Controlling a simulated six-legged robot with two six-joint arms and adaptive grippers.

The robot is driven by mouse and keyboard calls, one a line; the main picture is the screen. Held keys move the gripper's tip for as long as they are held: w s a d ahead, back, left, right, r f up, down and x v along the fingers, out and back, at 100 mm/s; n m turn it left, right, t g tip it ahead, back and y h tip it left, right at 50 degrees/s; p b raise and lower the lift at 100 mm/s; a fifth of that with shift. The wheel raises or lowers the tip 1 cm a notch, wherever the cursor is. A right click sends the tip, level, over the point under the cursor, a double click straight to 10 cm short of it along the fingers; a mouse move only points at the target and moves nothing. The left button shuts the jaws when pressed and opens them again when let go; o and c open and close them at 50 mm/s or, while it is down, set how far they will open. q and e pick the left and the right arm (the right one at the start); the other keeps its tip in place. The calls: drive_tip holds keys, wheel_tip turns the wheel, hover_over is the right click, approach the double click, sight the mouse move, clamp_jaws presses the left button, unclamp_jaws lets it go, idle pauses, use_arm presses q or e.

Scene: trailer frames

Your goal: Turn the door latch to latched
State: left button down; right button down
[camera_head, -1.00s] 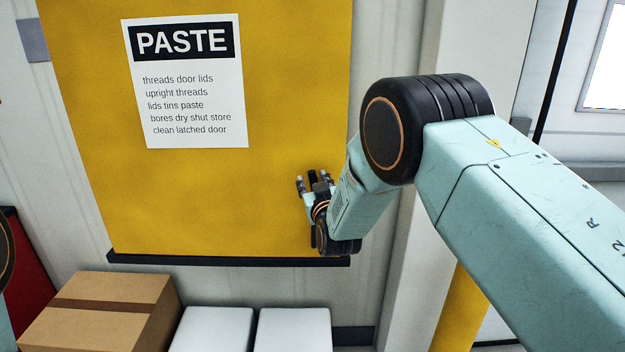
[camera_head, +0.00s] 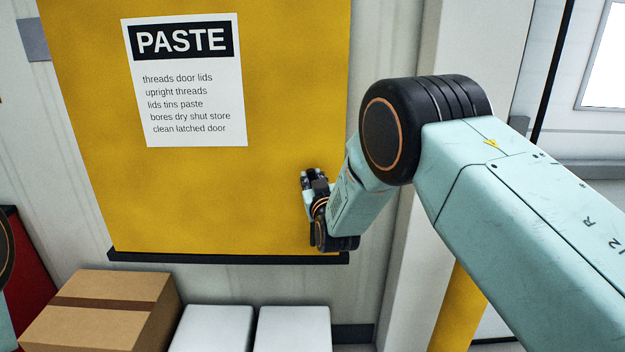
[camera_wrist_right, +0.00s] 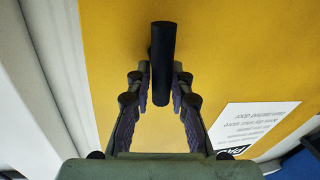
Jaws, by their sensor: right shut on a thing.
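The yellow door (camera_head: 200,200) fills the middle of the head view and also shows in the right wrist view (camera_wrist_right: 250,50). The door latch (camera_wrist_right: 162,45) is a black, round-ended bar standing out from the yellow surface, upright in the right wrist view. My right gripper (camera_head: 314,174) is at the lower right part of the door. In the right wrist view its fingers (camera_wrist_right: 161,80) are shut on the latch, one on each side. In the head view the gripper and wrist hide most of the latch. My left gripper is out of view.
A white "PASTE" sign (camera_head: 190,105) is on the door. A dark ledge (camera_head: 225,258) runs along its bottom. Below are a cardboard box (camera_head: 100,310) and two white boxes (camera_head: 212,330). A pale post (camera_head: 440,120) stands to the right, behind my right arm.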

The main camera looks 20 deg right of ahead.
drive_tip(key=shift+w+f, duration=0.1)
drive_tip(key=shift+f, duration=0.1)
drive_tip(key=shift+a+r+n, duration=0.1)
drive_tip(key=shift+n, duration=0.4)
drive_tip(key=shift+b, duration=0.35)
drive_tip(key=shift+n, duration=0.3)
drive_tip(key=shift+a+f+n+g+b, duration=0.25)
drive_tip(key=shift+n+g+b, duration=0.15)
drive_tip(key=shift+n+b, duration=0.45)
drive_tip(key=n, duration=0.2)
drive_tip(key=n+g, duration=0.1)
drive_tip(key=n, duration=0.1)
drive_tip(key=shift+a+f+h+b, duration=0.15)
drive_tip(key=shift+h+b, duration=0.15)
drive_tip(key=shift+b, duration=0.05)
drive_tip(key=shift+w+a+f+n+g+h+p, duration=0.15)
drive_tip(key=shift+n+h, duration=0.1)
drive_tip(key=shift+n, duration=0.85)
drive_tip(key=shift+s+d+f+n+g+h+p, duration=0.1)
drive_tip(key=shift+n+g+h, duration=0.15)
drive_tip(key=shift+n, duration=0.9)
drive_tip(key=shift+w+a+f+n+g+h+p, duration=0.15)
drive_tip(key=shift+n+h, duration=0.15)
drive_tip(key=shift+n, duration=0.8)
drive_tip(key=shift+s+d, duration=0.1)
